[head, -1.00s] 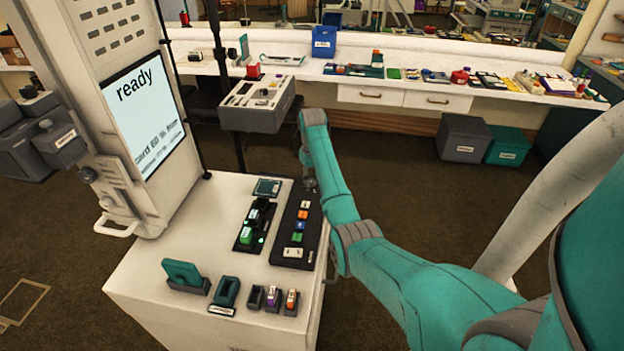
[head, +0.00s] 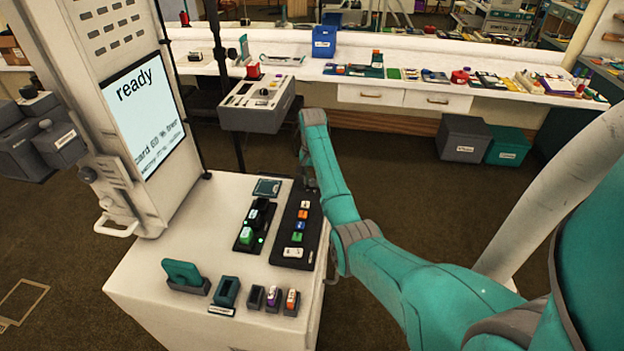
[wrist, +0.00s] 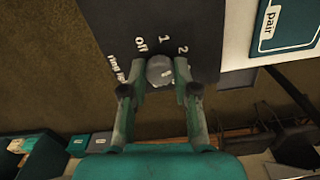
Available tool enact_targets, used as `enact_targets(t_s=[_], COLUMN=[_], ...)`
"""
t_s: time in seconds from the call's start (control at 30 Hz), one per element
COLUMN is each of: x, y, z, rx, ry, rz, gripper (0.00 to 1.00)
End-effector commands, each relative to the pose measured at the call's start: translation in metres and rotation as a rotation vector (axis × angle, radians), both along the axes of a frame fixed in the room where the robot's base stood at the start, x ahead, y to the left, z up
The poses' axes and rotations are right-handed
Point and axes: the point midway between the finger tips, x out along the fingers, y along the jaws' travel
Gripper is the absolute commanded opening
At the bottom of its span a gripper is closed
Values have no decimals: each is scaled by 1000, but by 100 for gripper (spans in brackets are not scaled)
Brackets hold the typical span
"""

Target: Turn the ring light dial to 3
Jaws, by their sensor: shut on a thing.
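The ring light dial (wrist: 160,70) is a small round grey knob on a dark panel, seen in the wrist view. White marks "off", "1" and "2" stand around its far side, with "ring light" lettering at its left. No mark 3 can be read; my right finger covers part of that side. My gripper (wrist: 160,76) is shut on the dial, one finger on each side. I cannot make out where the dial points. In the head view my arm hides the dial, at the far end of the dark panel (head: 291,252).
The panel lies on a white cabinet (head: 170,262) with several coloured buttons. Small holders line the front edge. A screen (head: 143,110) reading "ready" rises at left.

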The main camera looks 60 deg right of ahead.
Motion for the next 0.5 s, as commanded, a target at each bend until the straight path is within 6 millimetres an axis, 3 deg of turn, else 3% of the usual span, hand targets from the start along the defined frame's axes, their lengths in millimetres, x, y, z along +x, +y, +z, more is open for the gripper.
enact_targets(t_s=[0.5], x=[0], y=[1], z=[-1], rx=[2], ry=[1], rz=[-436], gripper=[0])
